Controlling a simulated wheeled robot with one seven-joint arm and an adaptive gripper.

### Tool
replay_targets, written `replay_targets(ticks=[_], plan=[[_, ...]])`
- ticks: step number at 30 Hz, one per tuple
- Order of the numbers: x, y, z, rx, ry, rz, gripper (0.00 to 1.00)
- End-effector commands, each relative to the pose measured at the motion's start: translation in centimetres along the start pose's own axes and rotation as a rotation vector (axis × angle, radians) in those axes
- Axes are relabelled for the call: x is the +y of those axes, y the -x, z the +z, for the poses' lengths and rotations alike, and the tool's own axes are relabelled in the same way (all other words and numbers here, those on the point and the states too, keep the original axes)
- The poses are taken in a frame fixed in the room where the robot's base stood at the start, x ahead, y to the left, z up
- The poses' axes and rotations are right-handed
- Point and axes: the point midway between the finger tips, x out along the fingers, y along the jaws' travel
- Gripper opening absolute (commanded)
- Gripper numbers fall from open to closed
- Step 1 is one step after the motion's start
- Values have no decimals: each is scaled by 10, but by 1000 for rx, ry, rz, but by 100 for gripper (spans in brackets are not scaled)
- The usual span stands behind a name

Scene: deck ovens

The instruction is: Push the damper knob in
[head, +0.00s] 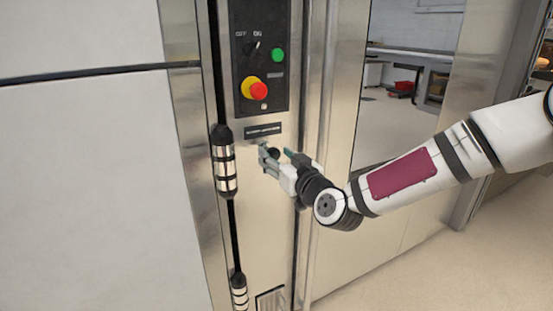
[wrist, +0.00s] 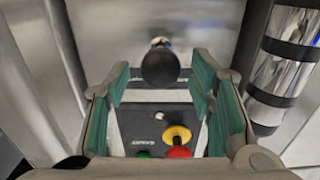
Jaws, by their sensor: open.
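The damper knob (head: 273,153) is a small black ball on the steel panel, just below a dark label plate. In the wrist view the knob (wrist: 160,67) is seen nearly end-on, with a bit of shiny stem behind it. My gripper (head: 276,157) is in front of the panel at the knob's height. In the wrist view my gripper (wrist: 160,88) is open, with one green-padded finger on each side of the knob's line. No finger visibly touches the knob. The exact gap in depth cannot be told.
Above the knob is a black control panel (head: 272,98) with a rotary switch, a green button (head: 278,55) and a red-and-yellow emergency stop (head: 257,90). A vertical black bar with a shiny hinge-like fitting (head: 224,162) stands left of my gripper. Open floor (head: 400,125) shows at right.

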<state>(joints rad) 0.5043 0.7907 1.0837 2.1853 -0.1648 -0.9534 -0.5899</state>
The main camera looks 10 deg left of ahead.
Motion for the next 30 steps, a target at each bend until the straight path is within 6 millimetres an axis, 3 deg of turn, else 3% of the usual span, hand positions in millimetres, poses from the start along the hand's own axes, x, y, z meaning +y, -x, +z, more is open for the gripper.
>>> replay_targets(ticks=[11, 15, 18, 23, 30], plan=[[0, -6, 0, 0, 1, -1, 49], [0, -6, 0, 0, 1, 0, 18], [0, -6, 0, 0, 1, 0, 0], [0, -7, 0, 0, 1, -1, 0], [-1, -30, 1, 1, 3, -2, 0]])
